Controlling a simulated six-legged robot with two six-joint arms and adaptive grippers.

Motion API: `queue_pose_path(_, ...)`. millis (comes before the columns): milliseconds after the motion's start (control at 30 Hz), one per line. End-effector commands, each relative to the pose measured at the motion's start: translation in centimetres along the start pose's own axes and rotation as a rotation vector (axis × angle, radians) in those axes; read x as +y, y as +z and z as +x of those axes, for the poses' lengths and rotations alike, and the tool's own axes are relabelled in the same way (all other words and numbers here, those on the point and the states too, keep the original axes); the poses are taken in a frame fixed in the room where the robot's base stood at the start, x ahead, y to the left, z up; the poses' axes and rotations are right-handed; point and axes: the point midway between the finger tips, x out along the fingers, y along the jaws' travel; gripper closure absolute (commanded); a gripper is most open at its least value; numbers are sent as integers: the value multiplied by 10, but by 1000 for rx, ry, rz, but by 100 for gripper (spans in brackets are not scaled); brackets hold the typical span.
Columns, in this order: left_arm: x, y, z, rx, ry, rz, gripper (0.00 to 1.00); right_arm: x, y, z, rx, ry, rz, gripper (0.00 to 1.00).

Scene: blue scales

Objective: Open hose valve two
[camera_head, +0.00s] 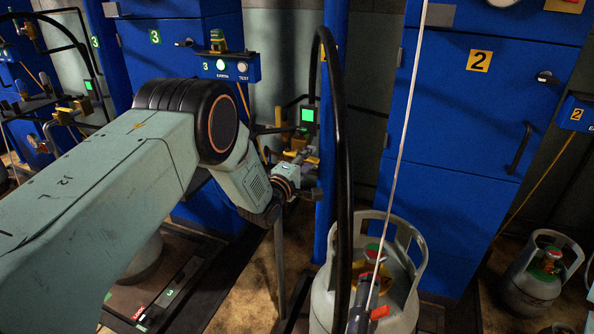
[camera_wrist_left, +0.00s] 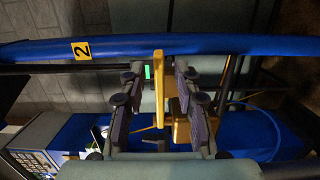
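The yellow valve lever (camera_wrist_left: 158,88) stands upright in the picture in the left wrist view, beside the blue post (camera_wrist_left: 200,47) with a yellow 2 label. My left gripper (camera_wrist_left: 160,105) is open, with one finger pad on each side of the lever and gaps visible on both sides. In the head view, my left gripper (camera_head: 308,175) is at the blue post (camera_head: 330,190), by yellow valve parts (camera_head: 299,157) below a green screen (camera_head: 309,115). My gripper partly hides the valve there. My right gripper is not in view.
A black hose (camera_head: 341,150) arches down in front of the post to a grey gas bottle (camera_head: 405,300). Blue cabinet two (camera_head: 450,130) stands to the right, and another bottle (camera_head: 530,290) is at far right.

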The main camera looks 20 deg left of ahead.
Motion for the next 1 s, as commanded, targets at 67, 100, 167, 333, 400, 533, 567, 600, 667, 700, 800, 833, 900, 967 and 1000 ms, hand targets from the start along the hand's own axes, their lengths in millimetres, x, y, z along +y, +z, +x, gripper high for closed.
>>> queue_pose_path(67,0,0,-9,1,-1,0,68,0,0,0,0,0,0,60)
queue_pose_path(100,0,0,-14,1,-3,0,68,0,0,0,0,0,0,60)
queue_pose_path(167,0,0,-23,1,-3,-1,68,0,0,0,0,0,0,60)
queue_pose_path(333,0,-1,-49,1,-3,-1,68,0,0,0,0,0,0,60)
queue_pose_path(400,0,-1,-60,2,-2,-2,68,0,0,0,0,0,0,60)
queue_pose_path(533,0,-1,-81,1,-3,-1,68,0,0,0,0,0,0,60)
queue_pose_path(567,0,0,-85,1,-2,-1,68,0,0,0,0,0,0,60)
queue_pose_path(600,0,0,-90,1,-2,-2,68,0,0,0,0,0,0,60)
queue_pose_path(667,0,-1,-98,2,-1,-2,68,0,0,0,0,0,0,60)
queue_pose_path(700,0,-1,-102,2,-2,-1,68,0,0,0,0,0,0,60)
queue_pose_path(800,0,0,-109,0,-1,-1,68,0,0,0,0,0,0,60)
queue_pose_path(833,0,0,-110,0,-1,-1,68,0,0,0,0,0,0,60)
queue_pose_path(900,0,0,-112,0,-1,-1,68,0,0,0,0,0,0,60)
queue_pose_path(967,0,0,-112,0,0,0,68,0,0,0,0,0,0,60)
queue_pose_path(1000,0,0,-113,-1,0,0,68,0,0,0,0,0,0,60)
